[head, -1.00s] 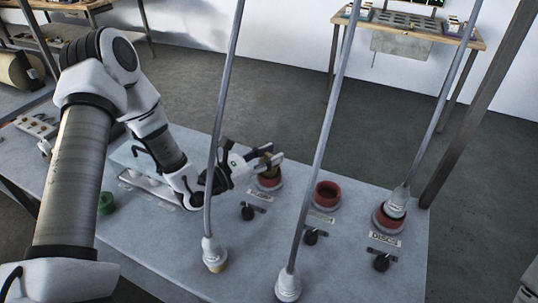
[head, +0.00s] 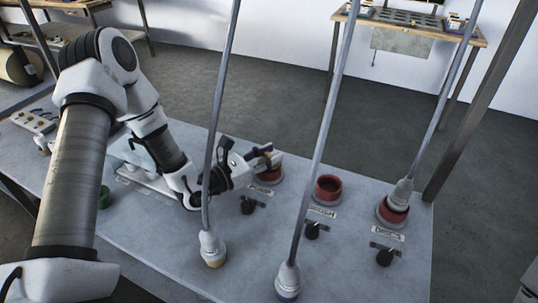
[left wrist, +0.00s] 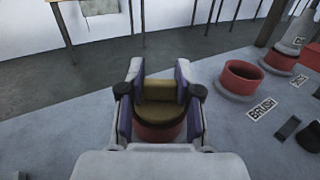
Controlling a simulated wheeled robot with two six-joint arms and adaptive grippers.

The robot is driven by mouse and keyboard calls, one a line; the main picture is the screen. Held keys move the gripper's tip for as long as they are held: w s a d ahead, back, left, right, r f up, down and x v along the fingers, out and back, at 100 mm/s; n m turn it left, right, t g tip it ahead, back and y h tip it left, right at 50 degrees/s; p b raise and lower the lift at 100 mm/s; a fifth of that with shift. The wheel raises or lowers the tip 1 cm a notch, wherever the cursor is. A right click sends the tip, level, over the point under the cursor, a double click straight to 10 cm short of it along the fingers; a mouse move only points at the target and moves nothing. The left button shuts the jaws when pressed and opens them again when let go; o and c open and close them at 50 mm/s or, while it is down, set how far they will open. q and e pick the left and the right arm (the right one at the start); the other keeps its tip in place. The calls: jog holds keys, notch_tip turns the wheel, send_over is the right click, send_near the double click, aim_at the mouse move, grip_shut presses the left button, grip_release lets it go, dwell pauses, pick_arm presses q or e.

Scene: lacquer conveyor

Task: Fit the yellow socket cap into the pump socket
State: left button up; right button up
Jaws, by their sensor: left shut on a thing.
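My left gripper (head: 262,158) is shut on the yellow socket cap (left wrist: 160,92), which shows between the fingers in the left wrist view. The cap is directly over a red ring socket (left wrist: 158,134) at the left end of the socket row. That socket also shows in the head view (head: 268,177), partly covered by the gripper. Its label is not readable now. Cap and socket look close together, but I cannot tell whether the cap is seated. In the head view the fingers mostly hide the cap. My right gripper is not in view.
An open red socket (head: 327,188) labelled BRUSH stands to the right. Beyond it, a third socket (head: 393,210) has a cable plug (head: 401,194) in it. Two more cable plugs (head: 212,250) (head: 288,280) stand nearer. A green ring (head: 105,197) lies left. Black switches (head: 312,231) front the sockets.

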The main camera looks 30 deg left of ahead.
pick_arm(q)
jog(key=o, duration=1.1)
jog(key=shift+f, duration=0.1)
jog(key=v, duration=0.6)
jog(key=shift+s+a, duration=0.2)
jog(key=shift+a, duration=0.05)
jog(key=shift+s+a, duration=0.1)
jog(key=shift+s, duration=0.4)
